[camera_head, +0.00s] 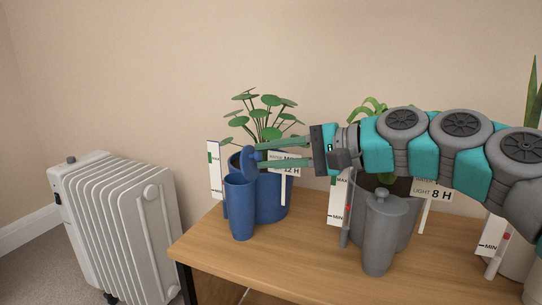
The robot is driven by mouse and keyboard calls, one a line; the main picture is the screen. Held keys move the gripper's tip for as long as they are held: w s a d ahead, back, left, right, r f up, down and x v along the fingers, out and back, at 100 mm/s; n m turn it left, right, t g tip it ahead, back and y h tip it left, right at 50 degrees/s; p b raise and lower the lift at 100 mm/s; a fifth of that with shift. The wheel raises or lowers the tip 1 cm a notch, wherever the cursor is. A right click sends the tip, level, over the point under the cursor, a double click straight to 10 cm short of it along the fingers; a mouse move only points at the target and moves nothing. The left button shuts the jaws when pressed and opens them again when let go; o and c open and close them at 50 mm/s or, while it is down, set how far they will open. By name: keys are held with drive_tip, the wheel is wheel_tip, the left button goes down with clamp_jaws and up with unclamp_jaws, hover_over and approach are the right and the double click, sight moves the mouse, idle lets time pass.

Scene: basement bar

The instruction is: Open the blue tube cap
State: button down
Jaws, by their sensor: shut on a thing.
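The blue tube (240,210) stands upright on the table at the left, in front of a blue plant pot (272,202). The blue cap (248,161) is above the tube's top, turned on its side with its knob facing right. My gripper (259,155) comes in from the right with its two long green fingers pointing left. It is shut on the cap, with the fingertips at the knob. Whether the cap's lower edge still touches the tube's rim cannot be told from this view.
A grey capped tube (381,240) stands right of the blue one, before another potted plant. White marker signs (214,170) stand among the pots. The wooden table (300,268) is bare at front centre. A white radiator (115,225) stands left on the floor.

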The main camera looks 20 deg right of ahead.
drive_tip(key=c, duration=0.7)
unclamp_jaws()
drive_tip(key=v, duration=0.7)
drive_tip(key=shift+s+d+r, duration=0.1)
drive_tip(key=shift+s+d, duration=0.2)
